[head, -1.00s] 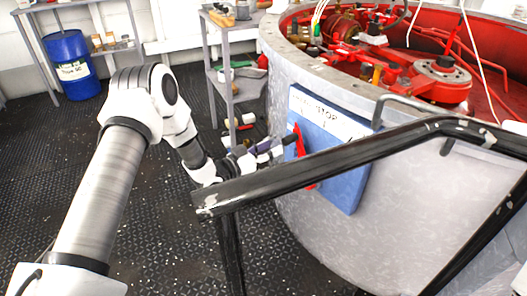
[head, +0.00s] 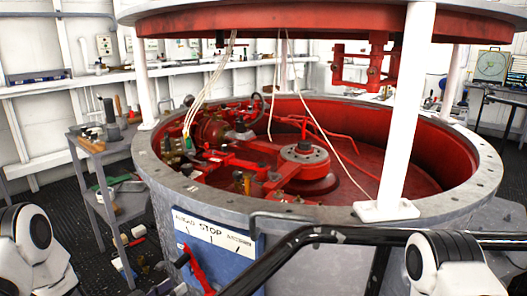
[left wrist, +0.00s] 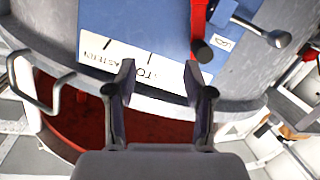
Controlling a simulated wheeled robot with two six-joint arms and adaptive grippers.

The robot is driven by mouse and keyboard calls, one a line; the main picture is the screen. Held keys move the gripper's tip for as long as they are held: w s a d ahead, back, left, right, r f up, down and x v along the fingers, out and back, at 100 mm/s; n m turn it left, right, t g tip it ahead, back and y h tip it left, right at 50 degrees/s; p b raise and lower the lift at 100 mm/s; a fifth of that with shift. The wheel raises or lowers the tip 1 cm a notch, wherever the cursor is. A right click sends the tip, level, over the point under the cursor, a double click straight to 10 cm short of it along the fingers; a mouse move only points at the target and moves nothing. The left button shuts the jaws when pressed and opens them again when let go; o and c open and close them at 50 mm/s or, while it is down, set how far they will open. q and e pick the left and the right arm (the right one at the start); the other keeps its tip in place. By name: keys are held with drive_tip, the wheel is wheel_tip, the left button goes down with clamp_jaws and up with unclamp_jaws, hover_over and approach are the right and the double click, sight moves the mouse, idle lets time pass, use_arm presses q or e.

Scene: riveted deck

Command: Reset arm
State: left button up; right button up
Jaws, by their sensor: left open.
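My left gripper shows in the left wrist view (left wrist: 160,82) with its two dark fingers apart and nothing between them. It faces the blue panel (left wrist: 165,22) with the white label strip. A red lever (left wrist: 199,18) with a dark knob (left wrist: 203,50) is just beyond the right finger; I see no grip on it. In the head view the same red lever (head: 197,266) stands out from the blue panel (head: 228,270) under the "STOP" label. My left arm is at the lower left, its gripper mostly cut off by the bottom edge. My right gripper is out of view.
A round grey tub (head: 350,225) with red machinery fills the middle. A black rail (head: 300,243) crosses in front of it. A grey shelf cart (head: 108,195) with small items stands at the left. A metal handle (left wrist: 48,95) is at the left in the wrist view.

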use_arm(q)
drive_tip(key=s+d+r+n+g+y+p, duration=0.1)
drive_tip(key=s+d+g+p, duration=0.15)
drive_tip(key=s+p, duration=0.2)
drive_tip(key=s+d+r+g+y+p, duration=0.1)
drive_tip(key=s+d+g+p, duration=0.1)
drive_tip(key=s+d+p, duration=0.3)
drive_tip(key=s+a+f+g+y, duration=0.1)
drive_tip(key=s+a+g+y, duration=0.1)
drive_tip(key=s, duration=0.7)
drive_tip(key=s+a+f+n+g+y+p, duration=0.1)
drive_tip(key=s+g, duration=0.3)
drive_tip(key=s, duration=0.4)
drive_tip(key=s+a+f+g+y+p, duration=0.1)
drive_tip(key=s+a+g+y, duration=0.1)
drive_tip(key=s, duration=0.7)
drive_tip(key=shift+s+a+f+n+g+y, duration=0.2)
drive_tip(key=shift+s+a+n+g+y, duration=0.2)
drive_tip(key=shift+a+g, duration=0.4)
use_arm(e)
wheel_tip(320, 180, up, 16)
